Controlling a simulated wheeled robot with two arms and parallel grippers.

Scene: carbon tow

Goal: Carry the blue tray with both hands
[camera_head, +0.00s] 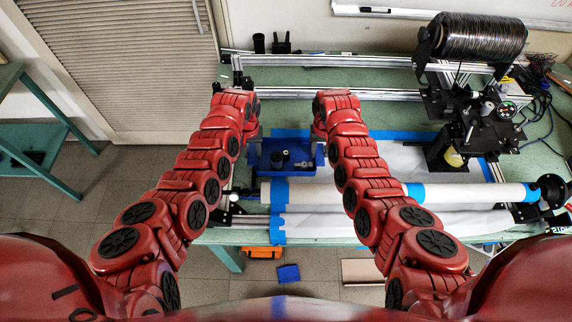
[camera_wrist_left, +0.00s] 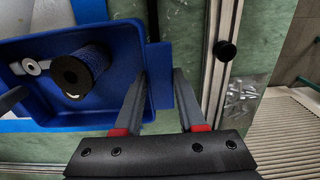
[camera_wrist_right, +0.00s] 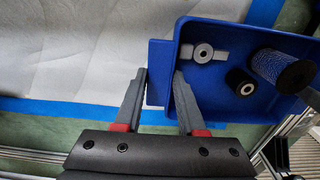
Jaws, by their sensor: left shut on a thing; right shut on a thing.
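The blue tray (camera_head: 268,164) is between my two arms over the green workbench in the head view. It holds a dark spool (camera_wrist_left: 80,72), a small black roller (camera_wrist_right: 240,82) and a grey part with a round hub (camera_wrist_right: 206,53). My left gripper (camera_wrist_left: 160,80) is shut on the tab at one end of the tray (camera_wrist_left: 127,45). My right gripper (camera_wrist_right: 160,80) is shut on the tab at the opposite end of the tray (camera_wrist_right: 290,27). In the head view my wrists hide part of the grip. Whether the tray touches the bench is unclear.
A long white roll (camera_head: 465,192) with blue tape lies right of the tray along the bench front. A black winding machine (camera_head: 470,120) with a carbon spool (camera_head: 478,37) stands at the right. Aluminium rails (camera_head: 330,94) cross behind. A green side table (camera_head: 40,125) stands at the left.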

